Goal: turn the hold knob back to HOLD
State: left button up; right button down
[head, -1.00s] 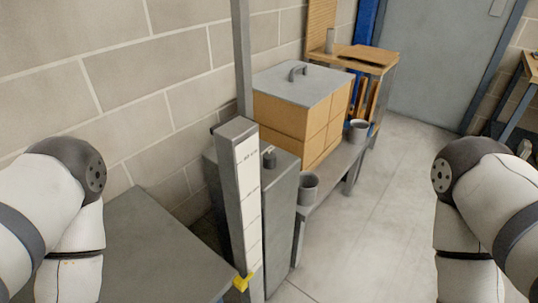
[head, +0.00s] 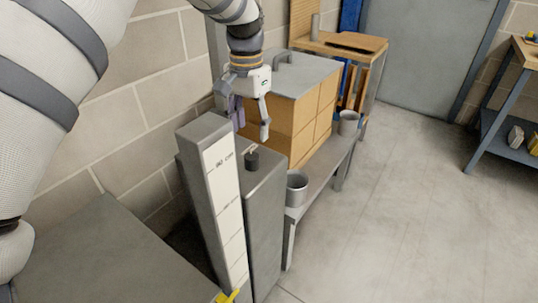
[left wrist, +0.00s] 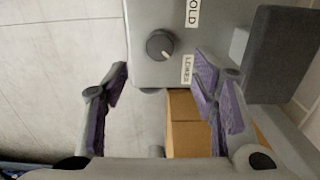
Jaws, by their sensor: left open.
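The hold knob (head: 251,160) is a small dark round knob on top of a grey box (head: 262,190). In the left wrist view the knob (left wrist: 160,44) has a pale mark toward its lower right, on the side of the label LOWER (left wrist: 187,68). A second label (left wrist: 193,11), cut off by the frame edge, reads "OLD". My left gripper (head: 251,128) is open and empty, pointing down above the knob and apart from it. In the left wrist view its purple-padded fingers (left wrist: 161,82) are spread, with the knob beyond them. My right gripper is not in view.
A tall grey post with a white scale (head: 226,185) stands beside the box. A yellow pointer (head: 228,297) sits low on the scale.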

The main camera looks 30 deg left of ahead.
aim_at(251, 156)
pick_arm(q)
notch_tip(251, 156, down, 9)
jog(key=shift+f, duration=0.1)
jog(key=c, duration=1.2)
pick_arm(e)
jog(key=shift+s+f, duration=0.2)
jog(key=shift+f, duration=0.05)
pick_arm(q)
jog(key=shift+n, duration=0.3)
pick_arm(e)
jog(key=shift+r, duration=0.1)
pick_arm(q)
jog(key=n, duration=0.7)
jog(key=shift+n+p, duration=0.3)
jog(key=shift+p, duration=0.1)
jog(key=n, duration=0.4)
jog(key=shift+n, duration=0.3)
jog(key=n, duration=0.4)
jog(key=shift+n, duration=0.4)
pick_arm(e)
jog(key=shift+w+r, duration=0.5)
pick_arm(q)
jog(key=shift+n, duration=0.3)
